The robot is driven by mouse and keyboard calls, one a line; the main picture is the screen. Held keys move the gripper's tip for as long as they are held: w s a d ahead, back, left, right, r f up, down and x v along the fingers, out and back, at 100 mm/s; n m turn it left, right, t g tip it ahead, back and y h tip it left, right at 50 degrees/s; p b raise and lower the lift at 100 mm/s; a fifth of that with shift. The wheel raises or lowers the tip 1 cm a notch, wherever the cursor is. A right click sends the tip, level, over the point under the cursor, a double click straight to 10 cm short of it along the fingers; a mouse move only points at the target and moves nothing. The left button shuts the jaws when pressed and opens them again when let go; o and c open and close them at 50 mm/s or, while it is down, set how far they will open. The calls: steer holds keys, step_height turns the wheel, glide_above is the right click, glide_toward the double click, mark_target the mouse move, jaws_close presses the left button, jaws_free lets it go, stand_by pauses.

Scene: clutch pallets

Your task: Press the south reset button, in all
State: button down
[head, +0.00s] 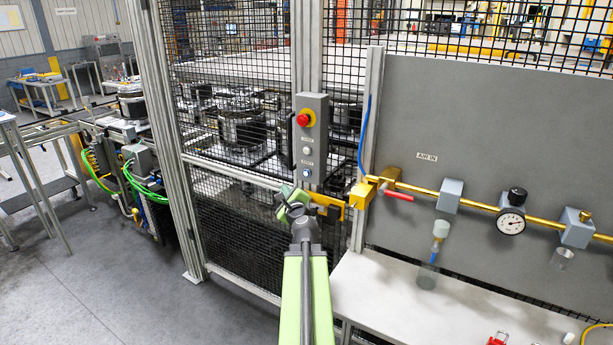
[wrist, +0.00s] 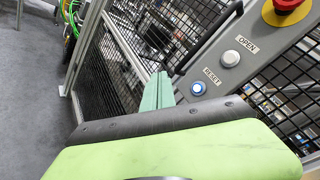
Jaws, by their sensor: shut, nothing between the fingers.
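A grey control box (head: 310,140) stands on the fence post. Its lowest button is the blue-lit reset button (head: 307,172), labelled RESET in the wrist view (wrist: 198,88). I cannot read any "south" marking. My gripper (head: 287,191) is shut and empty, just left of and below the reset button in the head view. In the wrist view the green fingertips (wrist: 162,76) point up, left of the button and apart from it in the picture. I cannot tell the gap in depth.
A white OPEN button (wrist: 230,58) and a red emergency stop (head: 304,118) sit above the reset button. A black handle (head: 291,140) is left of the box. A yellow latch (head: 328,204) lies below right. Mesh fence (head: 235,220) stands behind; a brass air pipe (head: 470,202) runs right.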

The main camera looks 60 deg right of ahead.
mark_target(306, 173)
steer(key=shift+s+d+r+m, duration=0.1)
steer(key=shift+s+d+m, duration=0.25)
steer(key=shift+s, duration=0.1)
steer(key=shift+d, duration=0.1)
steer(key=d, duration=0.8)
steer(key=shift+d, duration=0.25)
stand_by(1.6)
steer(key=shift+d, duration=0.45)
